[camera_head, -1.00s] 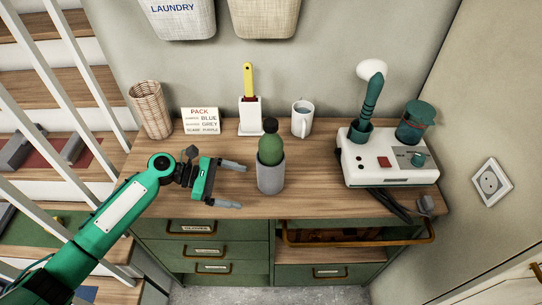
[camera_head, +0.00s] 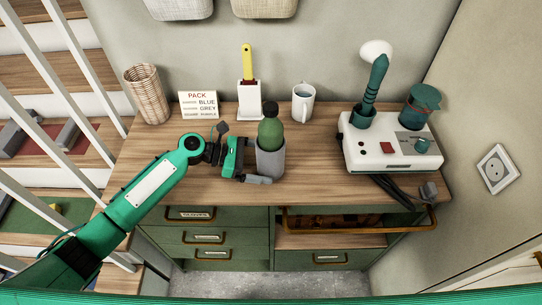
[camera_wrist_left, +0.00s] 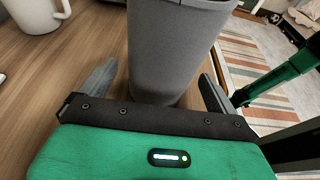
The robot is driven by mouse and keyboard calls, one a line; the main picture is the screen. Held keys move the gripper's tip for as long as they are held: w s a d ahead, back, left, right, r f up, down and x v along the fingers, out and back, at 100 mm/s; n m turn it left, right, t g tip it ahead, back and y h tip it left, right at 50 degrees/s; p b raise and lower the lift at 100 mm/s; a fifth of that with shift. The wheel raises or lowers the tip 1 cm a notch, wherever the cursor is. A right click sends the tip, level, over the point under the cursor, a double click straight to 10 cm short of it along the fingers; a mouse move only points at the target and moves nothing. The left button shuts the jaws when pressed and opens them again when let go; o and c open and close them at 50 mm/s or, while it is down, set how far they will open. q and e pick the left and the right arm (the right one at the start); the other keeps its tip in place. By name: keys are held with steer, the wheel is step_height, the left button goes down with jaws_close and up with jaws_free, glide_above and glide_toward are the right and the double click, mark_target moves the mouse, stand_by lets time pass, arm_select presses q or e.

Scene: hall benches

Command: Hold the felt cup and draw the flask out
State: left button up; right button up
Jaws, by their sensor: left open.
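The green flask (camera_head: 271,131) with a dark cap stands upright in the grey felt cup (camera_head: 270,162) on the wooden bench top. The cup hides the flask's lower part. My left gripper (camera_head: 262,163) is at the cup from the left, low on its side. In the left wrist view the felt cup (camera_wrist_left: 170,50) stands between the two open fingers (camera_wrist_left: 160,85), with a gap visible on each side.
A white mug (camera_head: 303,104), a brush in a white holder (camera_head: 248,98), a PACK sign (camera_head: 198,104) and a wicker basket (camera_head: 147,94) stand along the back. A white appliance (camera_head: 392,153) is at right. An open drawer (camera_head: 330,223) juts out below.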

arm_select(q)
steer(key=shift+d+f, duration=0.2)
steer(key=shift+d, duration=0.35)
steer(key=shift+c, duration=0.4)
steer(key=c, duration=0.7)
